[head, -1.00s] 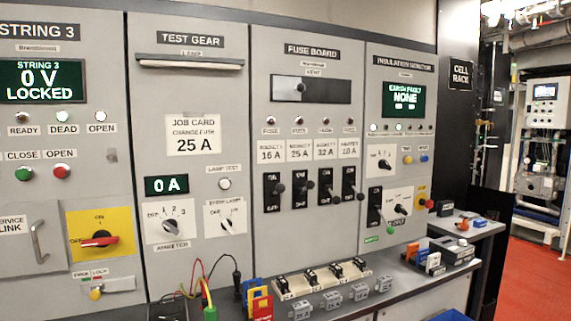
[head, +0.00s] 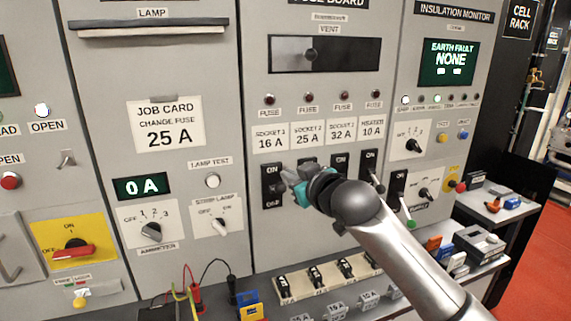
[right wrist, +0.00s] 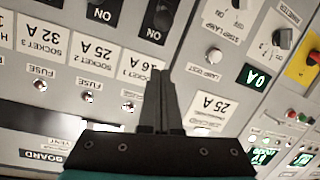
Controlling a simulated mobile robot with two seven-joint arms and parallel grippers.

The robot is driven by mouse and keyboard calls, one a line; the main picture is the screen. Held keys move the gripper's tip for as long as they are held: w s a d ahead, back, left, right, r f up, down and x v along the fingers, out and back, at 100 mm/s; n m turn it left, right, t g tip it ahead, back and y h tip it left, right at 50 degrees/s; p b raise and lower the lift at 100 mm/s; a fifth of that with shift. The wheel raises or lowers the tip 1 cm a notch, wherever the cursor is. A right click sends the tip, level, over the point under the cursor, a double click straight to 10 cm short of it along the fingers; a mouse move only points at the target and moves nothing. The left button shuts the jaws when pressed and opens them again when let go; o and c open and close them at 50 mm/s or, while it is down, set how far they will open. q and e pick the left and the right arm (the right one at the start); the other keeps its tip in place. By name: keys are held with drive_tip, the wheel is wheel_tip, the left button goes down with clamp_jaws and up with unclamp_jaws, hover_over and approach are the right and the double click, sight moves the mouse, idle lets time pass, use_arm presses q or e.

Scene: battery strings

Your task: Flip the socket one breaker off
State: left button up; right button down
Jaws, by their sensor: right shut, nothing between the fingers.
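The socket 1 breaker (head: 271,187) is a black switch with ON at its top and OFF at its bottom, under the "SOCKET 1 16 A" label (head: 270,138) on the fuse board. My right gripper (head: 286,177) is shut and empty, with its tips just right of this breaker's upper half. In the upside-down right wrist view, the closed fingers (right wrist: 160,82) lie beside the 16 A label, and the breaker (right wrist: 158,20) shows at the top edge. Contact is not clear. My left gripper is out of view.
The socket 2 breaker is largely hidden behind my right gripper. The socket 3 breaker (head: 339,163) and heater breaker (head: 370,168) stand to the right. The strip lamp knob (head: 219,222) is on the left panel. A shelf with fuse holders (head: 313,278) lies below.

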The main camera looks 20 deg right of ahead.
hover_over(280, 191)
drive_tip(key=w+a, duration=0.1)
drive_tip(key=w, duration=0.1)
drive_tip(key=shift+f, duration=0.6)
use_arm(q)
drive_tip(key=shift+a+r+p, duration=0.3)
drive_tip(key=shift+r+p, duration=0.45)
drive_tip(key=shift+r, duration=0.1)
use_arm(e)
drive_tip(key=shift+s+d+f, duration=0.15)
drive_tip(key=shift+s+f, duration=0.1)
drive_tip(key=shift+f, duration=0.3)
drive_tip(key=shift+s+d+f, duration=0.2)
drive_tip(key=shift+s+f, duration=0.05)
drive_tip(key=shift+f, duration=0.3)
drive_tip(key=shift+s+d+f, duration=0.15)
drive_tip(key=shift+s+f, duration=0.1)
drive_tip(key=shift+f, duration=0.3)
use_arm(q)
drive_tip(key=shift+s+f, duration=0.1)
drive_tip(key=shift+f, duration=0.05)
use_arm(e)
drive_tip(key=shift+f, duration=0.1)
use_arm(q)
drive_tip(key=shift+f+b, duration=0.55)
drive_tip(key=shift+b, duration=0.15)
use_arm(e)
drive_tip(key=shift+s+f+t, duration=0.2)
drive_tip(key=shift+t, duration=0.2)
